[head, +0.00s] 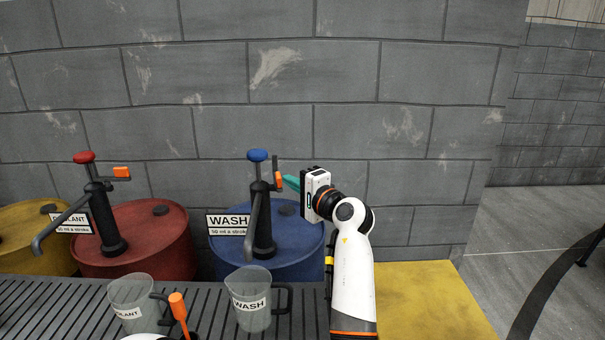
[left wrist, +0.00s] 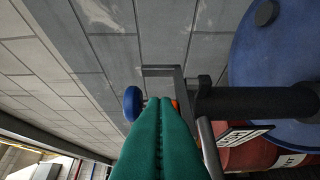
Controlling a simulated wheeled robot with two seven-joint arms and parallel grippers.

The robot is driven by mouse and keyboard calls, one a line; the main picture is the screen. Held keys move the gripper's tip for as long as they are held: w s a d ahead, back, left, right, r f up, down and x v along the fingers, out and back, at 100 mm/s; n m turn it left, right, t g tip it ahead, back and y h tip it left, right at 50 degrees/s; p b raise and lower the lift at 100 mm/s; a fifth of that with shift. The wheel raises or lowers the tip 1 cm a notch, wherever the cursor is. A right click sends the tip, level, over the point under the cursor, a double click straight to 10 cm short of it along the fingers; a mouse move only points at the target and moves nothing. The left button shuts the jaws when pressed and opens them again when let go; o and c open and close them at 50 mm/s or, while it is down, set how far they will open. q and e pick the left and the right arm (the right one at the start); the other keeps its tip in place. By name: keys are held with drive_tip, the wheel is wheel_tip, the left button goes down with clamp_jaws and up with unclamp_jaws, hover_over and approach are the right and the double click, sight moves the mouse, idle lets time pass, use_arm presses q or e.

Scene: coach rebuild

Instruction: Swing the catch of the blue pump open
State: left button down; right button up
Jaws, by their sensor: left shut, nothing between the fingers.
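The blue pump (head: 263,222) stands upright on the blue drum, a black post with a blue knob (head: 257,155) and a spout bent down. Its catch (head: 278,180) has an orange tab and a dark bar on the right side of the pump's head. In the left wrist view the orange tab (left wrist: 175,103) is partly hidden behind my fingertips, near the blue knob (left wrist: 132,103). My left gripper (head: 288,182) is shut and empty, coming from the right with teal fingertips close to the catch. I cannot tell whether they touch it. My right gripper is not in view.
A red pump (head: 104,215) with an orange catch stands on the red drum (head: 165,240) to the left. A yellow drum (head: 30,222) is at far left. Two clear jugs, one marked WASH (head: 253,305), stand on the slatted bench (head: 60,310). A block wall rises behind.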

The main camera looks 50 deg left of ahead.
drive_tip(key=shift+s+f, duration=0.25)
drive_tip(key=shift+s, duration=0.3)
